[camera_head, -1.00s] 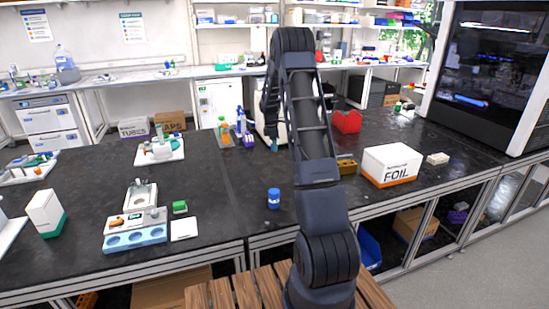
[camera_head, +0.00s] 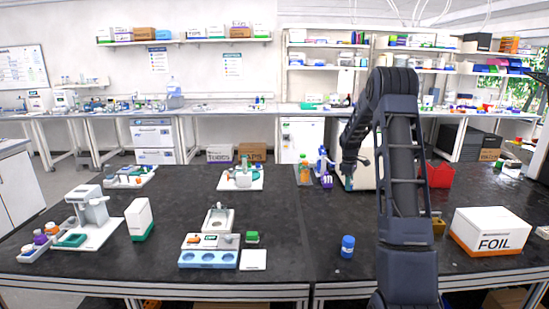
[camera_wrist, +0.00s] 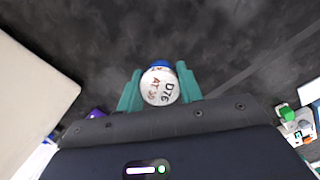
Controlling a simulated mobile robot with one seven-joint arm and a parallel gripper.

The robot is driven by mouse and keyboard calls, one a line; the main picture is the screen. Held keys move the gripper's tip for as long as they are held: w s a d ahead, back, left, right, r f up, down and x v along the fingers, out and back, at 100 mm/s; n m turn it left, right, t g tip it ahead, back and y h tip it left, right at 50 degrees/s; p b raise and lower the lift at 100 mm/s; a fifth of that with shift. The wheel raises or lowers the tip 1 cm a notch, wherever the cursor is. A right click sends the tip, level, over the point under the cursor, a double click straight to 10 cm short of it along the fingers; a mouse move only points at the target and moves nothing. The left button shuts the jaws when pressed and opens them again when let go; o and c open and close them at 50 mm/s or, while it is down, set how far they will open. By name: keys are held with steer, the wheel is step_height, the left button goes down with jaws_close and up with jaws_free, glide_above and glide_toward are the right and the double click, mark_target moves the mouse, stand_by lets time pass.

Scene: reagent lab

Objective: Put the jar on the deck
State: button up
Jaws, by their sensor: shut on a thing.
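My gripper (camera_wrist: 160,90) is shut on a jar (camera_wrist: 158,86) with a round white lettered top and a blue edge, seen between teal fingers in the wrist view. In the head view my gripper (camera_head: 348,183) hangs over the bench before a white machine; its teal tips barely show, and I cannot make out the held jar there. A separate blue jar (camera_head: 347,246) stands on the bench nearer the camera. A light-blue block (camera_head: 208,260) with three round recesses lies left of it, beside a white square plate (camera_head: 253,260). I cannot tell which is the deck.
A FOIL box (camera_head: 492,232) and a red bin (camera_head: 438,175) stand to the right. A small balance (camera_head: 218,218), a green-topped item (camera_head: 252,237) and a white-and-green box (camera_head: 139,219) are left. The black bench (camera_head: 290,225) is clear in the middle.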

steer(key=shift+s+a+f+m+g+y, duration=0.15)
steer(key=shift+s+a+f+m, duration=1.15)
steer(key=shift+a+f+m, duration=0.5)
steer(key=shift+s+a+f+m+g+y, duration=0.1)
steer(key=shift+s+a+f+m+g, duration=0.1)
steer(key=shift+s+a+f+m, duration=1.55)
steer(key=shift+s+a+f+m+g+y, duration=0.15)
steer(key=shift+s+a+f+m, duration=0.9)
steer(key=shift+m, duration=1.3)
steer(key=shift+w+f, duration=0.25)
steer(key=w+d+r+n, duration=0.1)
steer(key=w+d+r, duration=0.1)
steer(key=d, duration=0.5)
steer(key=w+d+r, duration=0.1)
steer(key=w+d, duration=0.2)
steer(key=d, duration=0.5)
step_height(320, 180, up, 10)
steer(key=n, duration=0.5)
glide_above(448, 227)
steer(key=shift+h, duration=0.3)
step_height(448, 227, down, 19)
steer(key=shift+a+f, duration=0.1)
steer(key=shift+f, duration=0.1)
